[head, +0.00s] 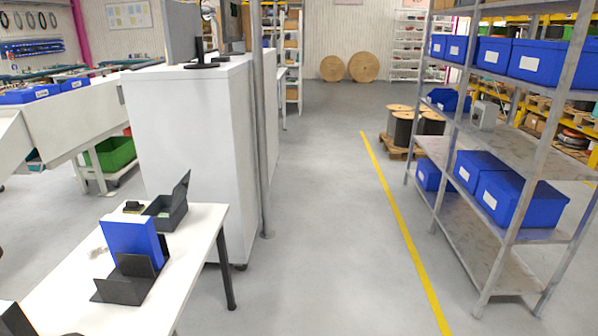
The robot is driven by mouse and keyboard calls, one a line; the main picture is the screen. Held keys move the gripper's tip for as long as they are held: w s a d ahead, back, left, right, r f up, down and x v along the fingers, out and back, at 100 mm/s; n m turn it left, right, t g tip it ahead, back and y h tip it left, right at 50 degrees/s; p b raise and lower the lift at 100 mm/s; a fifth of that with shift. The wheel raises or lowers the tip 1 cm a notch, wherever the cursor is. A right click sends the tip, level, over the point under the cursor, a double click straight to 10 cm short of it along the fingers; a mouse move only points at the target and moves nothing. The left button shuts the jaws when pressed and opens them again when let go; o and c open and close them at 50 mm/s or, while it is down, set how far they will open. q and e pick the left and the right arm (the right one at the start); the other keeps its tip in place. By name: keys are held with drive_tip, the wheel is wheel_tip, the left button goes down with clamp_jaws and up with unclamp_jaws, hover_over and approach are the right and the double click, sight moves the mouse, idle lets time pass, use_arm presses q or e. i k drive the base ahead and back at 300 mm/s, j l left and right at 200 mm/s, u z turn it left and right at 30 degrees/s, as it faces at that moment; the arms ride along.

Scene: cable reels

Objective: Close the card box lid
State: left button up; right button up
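The card box (166,213) is a small dark grey box on the white table in the lower left of the head view. Its lid (182,187) stands raised at the box's right side, tilted up and open. Something pale green shows low inside the box. Neither of my grippers can be made out in the view. Dark shapes cut off at the bottom left edge are too partial to identify.
A blue upright folder (133,241) in a black stand (132,281) is on the white table (205,240), in front of the box. A small black and yellow item (133,207) lies behind it. A white cabinet (185,140) rises behind the table.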

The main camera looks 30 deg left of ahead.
sight(181, 192)
drive_tip(key=i+u, duration=0.1)
drive_tip(key=u, duration=0.3)
drive_tip(key=i+u, duration=0.1)
drive_tip(key=u, duration=0.3)
drive_tip(key=i+u, duration=0.1)
drive_tip(key=u, duration=0.35)
drive_tip(key=l+u, duration=0.15)
drive_tip(key=u, duration=0.25)
drive_tip(key=i+l+u, duration=0.15)
drive_tip(key=u, duration=0.25)
